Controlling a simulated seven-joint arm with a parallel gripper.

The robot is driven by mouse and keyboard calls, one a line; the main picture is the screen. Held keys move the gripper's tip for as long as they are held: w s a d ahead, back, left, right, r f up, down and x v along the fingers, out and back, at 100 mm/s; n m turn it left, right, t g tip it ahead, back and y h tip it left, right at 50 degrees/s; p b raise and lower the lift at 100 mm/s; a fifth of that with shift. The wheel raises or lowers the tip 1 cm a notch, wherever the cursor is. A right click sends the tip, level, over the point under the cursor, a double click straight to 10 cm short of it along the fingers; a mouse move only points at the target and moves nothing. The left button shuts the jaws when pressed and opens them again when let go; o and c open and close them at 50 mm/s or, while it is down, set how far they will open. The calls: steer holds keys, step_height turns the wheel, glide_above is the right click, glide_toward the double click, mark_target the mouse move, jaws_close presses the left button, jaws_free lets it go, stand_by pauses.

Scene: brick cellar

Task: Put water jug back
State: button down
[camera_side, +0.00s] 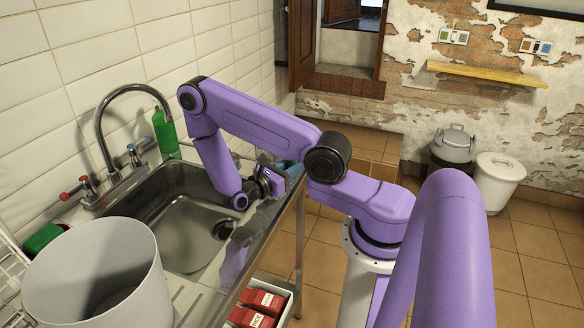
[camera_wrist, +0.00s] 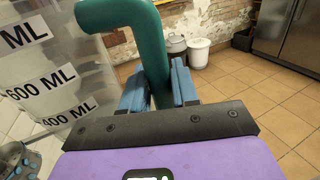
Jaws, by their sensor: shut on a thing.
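The water jug (camera_wrist: 50,72) is clear with black and white volume labels. It fills the left of the wrist view and is cut off by the frame. Its thick green handle (camera_wrist: 137,18) bends down between the blue fingers of my gripper (camera_wrist: 158,88), which is shut on it. In the side view my gripper (camera_side: 287,172) is at the right side of the sink, near the counter edge. The jug's outline is hard to make out there, and I cannot tell whether its base touches anything.
The metal sink (camera_side: 180,222) has a tall faucet (camera_side: 104,125) and a green bottle (camera_side: 165,132) behind it. A large grey bucket (camera_side: 95,275) stands at the front left. Red packages (camera_side: 262,302) sit below the counter edge. Bins (camera_side: 497,180) stand on the open tiled floor.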

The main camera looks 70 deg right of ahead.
steer(key=shift+f, duration=0.25)
steer(key=c, duration=0.8)
jaws_free()
steer(key=shift+c, duration=0.2)
steer(key=shift+r, duration=0.1)
